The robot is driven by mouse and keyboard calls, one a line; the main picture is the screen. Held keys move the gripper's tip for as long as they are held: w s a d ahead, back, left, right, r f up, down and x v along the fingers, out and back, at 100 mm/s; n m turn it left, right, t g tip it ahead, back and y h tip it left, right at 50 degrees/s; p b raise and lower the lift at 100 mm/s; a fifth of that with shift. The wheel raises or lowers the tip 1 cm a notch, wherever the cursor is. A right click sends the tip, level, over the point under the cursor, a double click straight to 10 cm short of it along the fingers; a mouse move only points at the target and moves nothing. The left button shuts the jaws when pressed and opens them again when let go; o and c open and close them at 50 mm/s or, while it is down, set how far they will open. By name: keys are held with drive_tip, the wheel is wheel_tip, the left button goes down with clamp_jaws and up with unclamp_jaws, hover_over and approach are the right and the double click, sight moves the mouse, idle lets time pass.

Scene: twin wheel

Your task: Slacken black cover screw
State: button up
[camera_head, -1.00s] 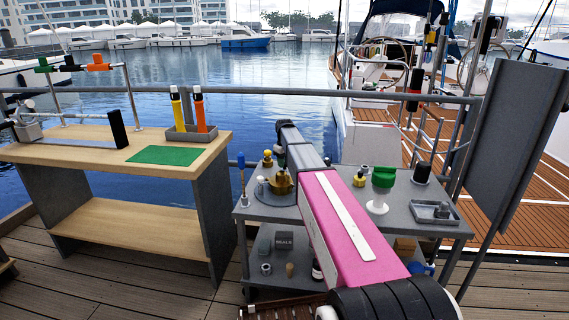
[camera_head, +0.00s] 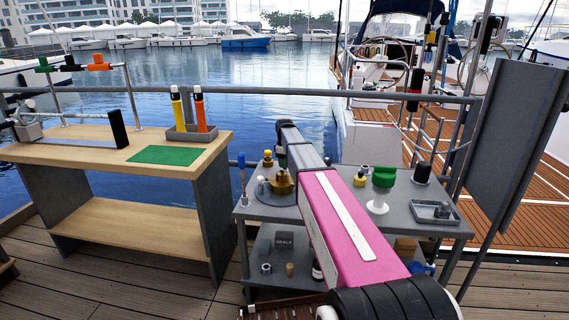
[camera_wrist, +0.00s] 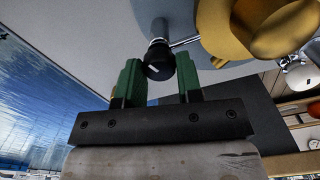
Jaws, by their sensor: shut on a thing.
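In the wrist view, the black cover screw (camera_wrist: 159,60) is a round black knob with a white mark on its face, at the end of a grey metal stub. My gripper (camera_wrist: 158,70) has two green fingers, one on each side of the knob, and is shut on it. A thin metal rod runs from beside the knob to a gold-coloured rounded body (camera_wrist: 228,28) at upper right. In the head view a gold body (camera_head: 282,183) sits on a round grey plate on the grey table; my arm hides the gripper and the screw there.
The grey table (camera_head: 318,212) also bears a white stand with a green top (camera_head: 383,178), a small tray (camera_head: 434,221) and a black cylinder (camera_head: 422,172). A wooden bench (camera_head: 95,150) stands at left. A grey panel (camera_head: 515,150) rises at right.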

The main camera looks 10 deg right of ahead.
drive_tip(key=o, duration=0.9)
wheel_tip(320, 180, up, 11)
drive_tip(key=shift+f, duration=0.1)
idle(0.4)
